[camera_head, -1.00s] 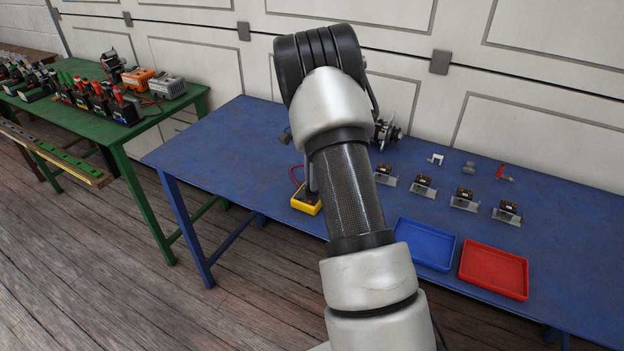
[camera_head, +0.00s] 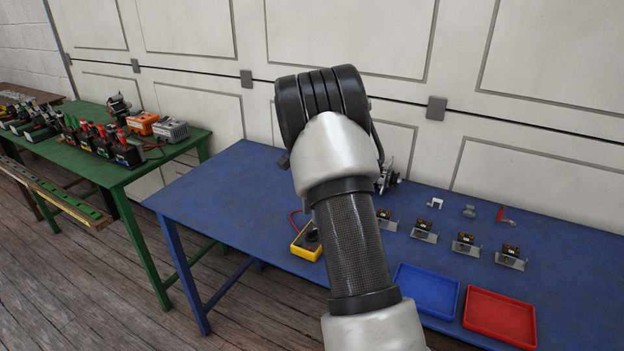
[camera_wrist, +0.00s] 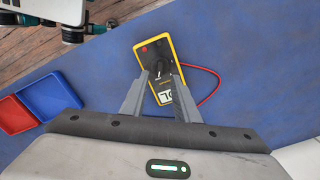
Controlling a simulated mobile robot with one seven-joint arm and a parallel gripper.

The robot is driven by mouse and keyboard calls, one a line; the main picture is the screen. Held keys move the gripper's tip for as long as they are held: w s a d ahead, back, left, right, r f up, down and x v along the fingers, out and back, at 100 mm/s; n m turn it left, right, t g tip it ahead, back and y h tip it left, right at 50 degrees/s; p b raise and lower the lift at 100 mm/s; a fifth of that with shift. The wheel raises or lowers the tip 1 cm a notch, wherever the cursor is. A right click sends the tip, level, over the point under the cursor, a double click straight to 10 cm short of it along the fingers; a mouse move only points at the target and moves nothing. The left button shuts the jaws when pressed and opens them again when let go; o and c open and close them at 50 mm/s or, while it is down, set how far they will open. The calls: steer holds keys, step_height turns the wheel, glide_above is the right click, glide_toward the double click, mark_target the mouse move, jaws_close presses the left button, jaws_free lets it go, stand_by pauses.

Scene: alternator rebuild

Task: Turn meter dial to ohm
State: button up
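The yellow-framed meter (camera_head: 303,249) lies near the front edge of the blue table, partly hidden by my arm in the head view. In the wrist view the meter (camera_wrist: 170,47) shows its dark face, black dial (camera_wrist: 158,70) and a small light display (camera_wrist: 166,97). My gripper (camera_wrist: 158,75) is over the meter, its two grey fingers apart with the dial between their tips. I cannot tell whether the fingertips touch the dial. The dial's markings are too small to read. In the head view my gripper is hidden behind my arm.
A red lead (camera_wrist: 213,82) loops beside the meter. A blue tray (camera_head: 427,290) and a red tray (camera_head: 499,318) stand on the blue table (camera_head: 222,188), with several small parts behind them. A green table (camera_head: 120,172) with batteries stands at the left.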

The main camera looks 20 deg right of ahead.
step_height(320, 180, up, 12)
steer(key=shift+f, duration=0.15)
steer(key=shift+p, duration=0.3)
